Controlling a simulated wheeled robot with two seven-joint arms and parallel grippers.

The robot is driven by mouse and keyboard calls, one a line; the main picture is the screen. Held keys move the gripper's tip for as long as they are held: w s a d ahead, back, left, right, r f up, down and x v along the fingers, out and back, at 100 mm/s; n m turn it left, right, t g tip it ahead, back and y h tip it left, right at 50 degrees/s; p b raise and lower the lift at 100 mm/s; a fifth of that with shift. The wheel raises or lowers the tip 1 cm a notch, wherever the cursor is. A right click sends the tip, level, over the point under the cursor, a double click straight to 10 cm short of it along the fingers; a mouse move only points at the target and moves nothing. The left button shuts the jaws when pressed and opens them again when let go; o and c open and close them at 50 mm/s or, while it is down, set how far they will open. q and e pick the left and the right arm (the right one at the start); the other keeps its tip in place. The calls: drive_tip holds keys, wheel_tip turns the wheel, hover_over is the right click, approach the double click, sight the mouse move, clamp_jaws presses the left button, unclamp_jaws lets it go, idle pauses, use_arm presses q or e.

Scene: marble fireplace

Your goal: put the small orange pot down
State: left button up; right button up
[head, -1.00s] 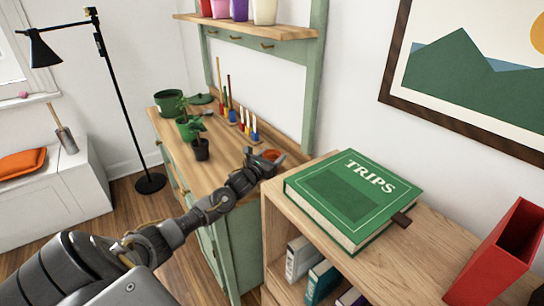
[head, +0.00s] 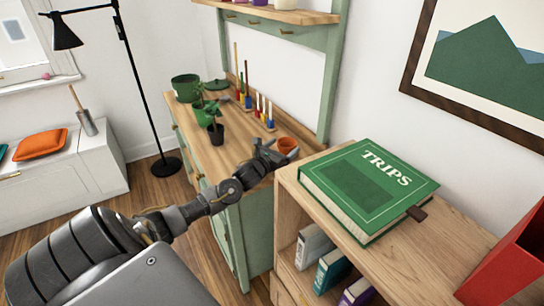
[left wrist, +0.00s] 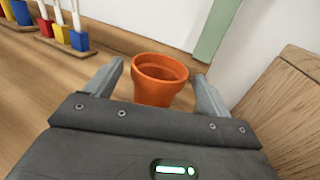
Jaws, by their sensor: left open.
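The small orange pot (head: 287,147) stands upright on the wooden top of the green cabinet, at its near right end by the wall. In the left wrist view the pot (left wrist: 160,80) is empty and sits between the two fingers, with its base hidden by the gripper body. My left gripper (head: 270,152) is open, and its fingers (left wrist: 162,88) are spread to either side of the pot with gaps showing. My right gripper is not in view.
A wooden shelf (head: 450,245) with a large green book (head: 368,188) stands right of the cabinet. A black lamp (head: 140,90) stands left.

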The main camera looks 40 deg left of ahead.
use_arm(q)
drive_tip(key=s, duration=0.8)
drive_tip(key=shift+d, duration=0.4)
drive_tip(key=shift+s, duration=0.5)
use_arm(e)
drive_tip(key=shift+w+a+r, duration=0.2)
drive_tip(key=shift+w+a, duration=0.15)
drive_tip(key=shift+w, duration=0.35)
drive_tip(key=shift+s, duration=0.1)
